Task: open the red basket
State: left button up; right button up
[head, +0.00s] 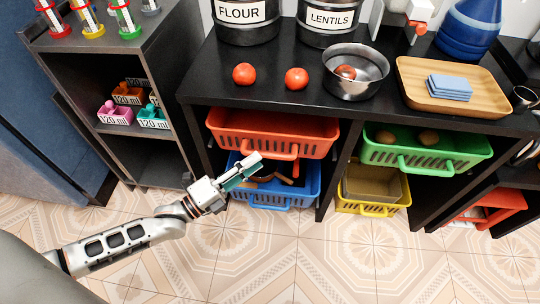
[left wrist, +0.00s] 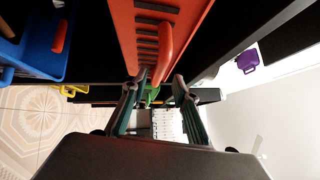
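The red basket (head: 268,136) sits in the upper left bay under the black counter, its front facing me. Its red handle (left wrist: 167,48) stands out from the slotted front. My left gripper (head: 254,166) is just below and in front of the basket. In the left wrist view my left gripper (left wrist: 156,84) has its two green-padded fingers spread apart, with nothing held between them. The handle lies just beyond the fingertips, roughly in line with the gap; I cannot tell if they touch. The inside of the basket is mostly hidden. My right gripper is not in view.
A blue basket (head: 268,202) with brown-handled items is directly below. A green basket (head: 430,154) and a yellow one (head: 372,209) fill the right bay. Tomatoes (head: 244,74) and a metal pot (head: 372,84) stand on the counter. The tiled floor in front is clear.

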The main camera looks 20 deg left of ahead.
aim_at(266, 153)
pick_arm(q)
jog(key=shift+b+x, duration=0.35)
jog(key=shift+x, duration=2.1)
jog(key=shift+f, duration=0.1)
grip_shut()
